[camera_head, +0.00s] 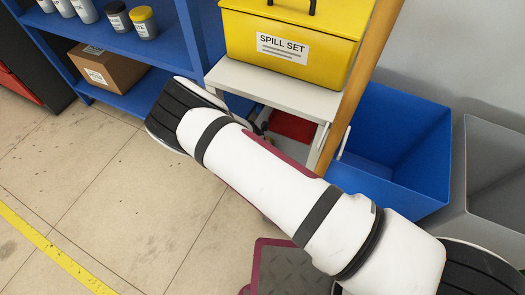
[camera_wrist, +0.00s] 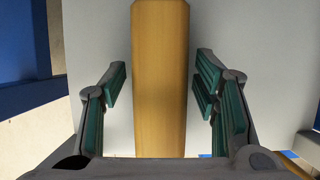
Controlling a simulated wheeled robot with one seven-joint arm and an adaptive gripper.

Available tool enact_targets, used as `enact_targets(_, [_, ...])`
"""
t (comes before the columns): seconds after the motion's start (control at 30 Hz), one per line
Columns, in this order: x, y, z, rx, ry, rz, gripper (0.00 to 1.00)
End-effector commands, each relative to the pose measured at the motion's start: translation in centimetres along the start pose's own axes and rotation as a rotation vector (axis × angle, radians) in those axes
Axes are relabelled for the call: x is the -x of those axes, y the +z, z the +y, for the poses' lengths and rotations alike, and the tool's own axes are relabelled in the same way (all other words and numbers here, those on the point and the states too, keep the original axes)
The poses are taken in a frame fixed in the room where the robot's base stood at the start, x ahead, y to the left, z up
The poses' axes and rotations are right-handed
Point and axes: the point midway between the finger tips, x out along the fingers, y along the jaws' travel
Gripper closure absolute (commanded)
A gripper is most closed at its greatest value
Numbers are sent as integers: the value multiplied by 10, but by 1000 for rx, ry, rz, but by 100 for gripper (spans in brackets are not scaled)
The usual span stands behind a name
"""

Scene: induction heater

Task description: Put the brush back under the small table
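The small table (camera_head: 270,88) is white and stands in the middle of the head view, with a yellow box on top. Something red (camera_head: 293,126) shows in the space under its top, partly hidden by my arm. My gripper (camera_wrist: 160,88) is open in the wrist view. A wooden bar (camera_wrist: 160,70), perhaps the brush's handle, lies between its fingers, with a gap on each side. A pale surface (camera_wrist: 92,30) is behind the bar. I cannot make out the brush's bristles in either view. My arm largely hides the gripper in the head view.
A blue bin (camera_head: 395,140) and a grey bin (camera_head: 490,180) stand at right. A blue shelf (camera_head: 125,45) holds jars and a cardboard box (camera_head: 105,68). Floor at left is clear.

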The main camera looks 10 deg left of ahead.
Motion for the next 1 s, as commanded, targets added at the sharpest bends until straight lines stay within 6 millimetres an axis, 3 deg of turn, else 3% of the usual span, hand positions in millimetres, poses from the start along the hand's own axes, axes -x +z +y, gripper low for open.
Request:
enact_targets(0.37, [0, -1, 0, 4, 0, -1, 45])
enact_targets(1.0, [119, 3, 3, 0, 1, 1, 45])
